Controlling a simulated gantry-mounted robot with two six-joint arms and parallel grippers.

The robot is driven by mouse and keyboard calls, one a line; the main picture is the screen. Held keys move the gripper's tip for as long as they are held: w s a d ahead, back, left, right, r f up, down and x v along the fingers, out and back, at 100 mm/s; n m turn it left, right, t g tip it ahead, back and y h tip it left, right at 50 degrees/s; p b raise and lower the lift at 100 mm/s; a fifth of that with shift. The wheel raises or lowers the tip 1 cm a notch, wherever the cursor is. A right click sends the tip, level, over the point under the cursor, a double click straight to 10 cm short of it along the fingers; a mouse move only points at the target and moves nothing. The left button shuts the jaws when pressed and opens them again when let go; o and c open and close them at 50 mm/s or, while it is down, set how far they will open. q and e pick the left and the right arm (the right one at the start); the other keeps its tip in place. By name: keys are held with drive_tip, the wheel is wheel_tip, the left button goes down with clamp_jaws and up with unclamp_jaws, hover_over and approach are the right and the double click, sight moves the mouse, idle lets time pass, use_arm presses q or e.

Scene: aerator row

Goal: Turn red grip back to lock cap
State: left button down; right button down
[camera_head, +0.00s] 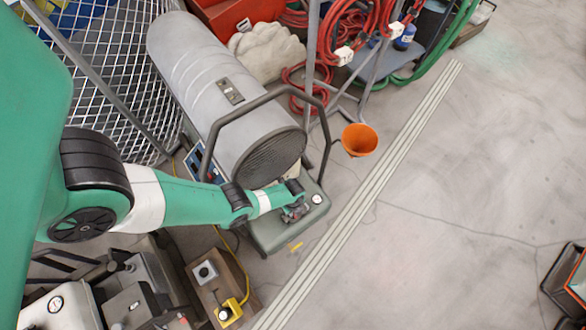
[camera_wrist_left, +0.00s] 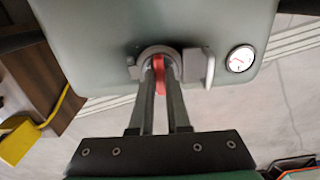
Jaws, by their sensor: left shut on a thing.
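The red grip (camera_wrist_left: 159,75) sits on a round grey cap (camera_wrist_left: 147,51) on the grey-green tank (camera_wrist_left: 90,45) of the heater. My left gripper (camera_wrist_left: 160,68) has its two fingers on either side of the red grip and is shut on it. In the head view my left gripper (camera_head: 296,211) reaches down onto the top of the tank (camera_head: 272,235); the arm and gripper hide the cap and grip there. A small grey upright tab (camera_wrist_left: 209,68) stands just right of the cap. My right gripper is in neither view.
A round gauge (camera_wrist_left: 240,59) sits right of the tab. The heater's grey cylinder (camera_head: 205,85) and dark tube frame (camera_head: 262,97) rise behind the gripper. An orange funnel (camera_head: 359,140) is to the right. Open concrete floor (camera_head: 470,190) lies beyond the pale floor strip.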

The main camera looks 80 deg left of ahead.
use_arm(q)
drive_tip(key=c, duration=0.9)
unclamp_jaws()
drive_tip(key=shift+r, duration=0.1)
wheel_tip(320, 180, up, 11)
drive_tip(key=p, duration=1.1)
drive_tip(key=shift+r+p, duration=0.2)
drive_tip(key=shift+p, duration=0.1)
